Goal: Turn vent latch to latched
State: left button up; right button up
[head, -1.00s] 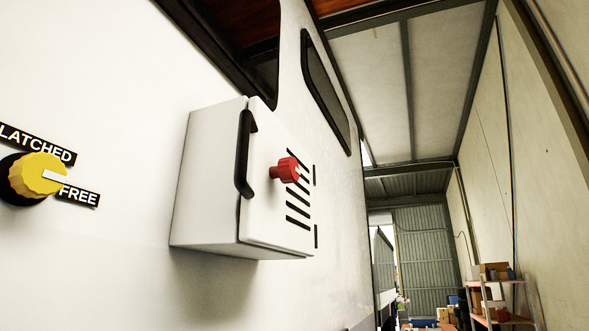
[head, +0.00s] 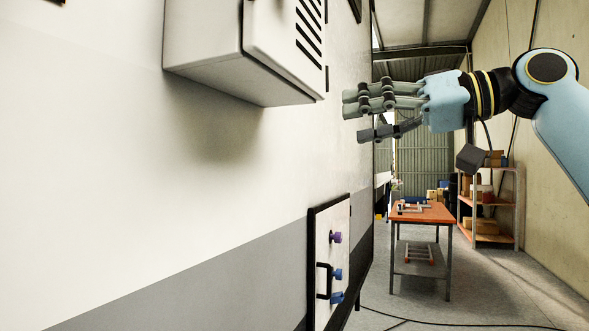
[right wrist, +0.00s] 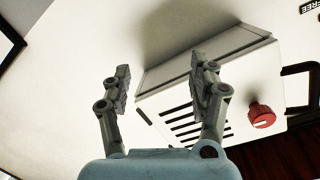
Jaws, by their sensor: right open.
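The yellow vent latch knob is out of view now. Only part of its FREE label (right wrist: 309,6) shows at the top right corner of the right wrist view, so I cannot see the latch's setting. My right gripper (head: 354,116) is open and empty, its fingers pointing left in the head view, right of and below the white vented box (head: 205,40). In the right wrist view the gripper's spread fingers (right wrist: 160,72) appear in front of the slotted box (right wrist: 185,68), which carries a red knob (right wrist: 261,115). My left gripper is not in view.
The white box juts from the caravan wall (head: 100,170). Lower down is a panel (head: 325,250) with a purple knob (head: 336,237), blue knobs and a black handle (head: 323,281). An orange-topped table (head: 435,213) and shelves (head: 492,200) stand farther back. A cable crosses the floor.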

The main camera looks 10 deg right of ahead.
jog(key=s+a+r+n+y+b, duration=0.1)
jog(key=s+r+n, duration=0.2)
jog(key=s+r, duration=0.45)
jog(key=s+r+n+y, duration=0.1)
jog(key=s+r+n, duration=0.25)
jog(key=r, duration=0.65)
jog(key=shift+t, duration=0.3)
jog(key=p+x, duration=0.2)
jog(key=x, duration=0.3)
jog(key=p+x, duration=0.3)
jog(key=x, duration=0.3)
jog(key=shift+a+f, duration=0.1)
jog(key=shift+f, duration=0.15)
jog(key=shift+c, duration=0.4)
jog(key=c, duration=1.1)
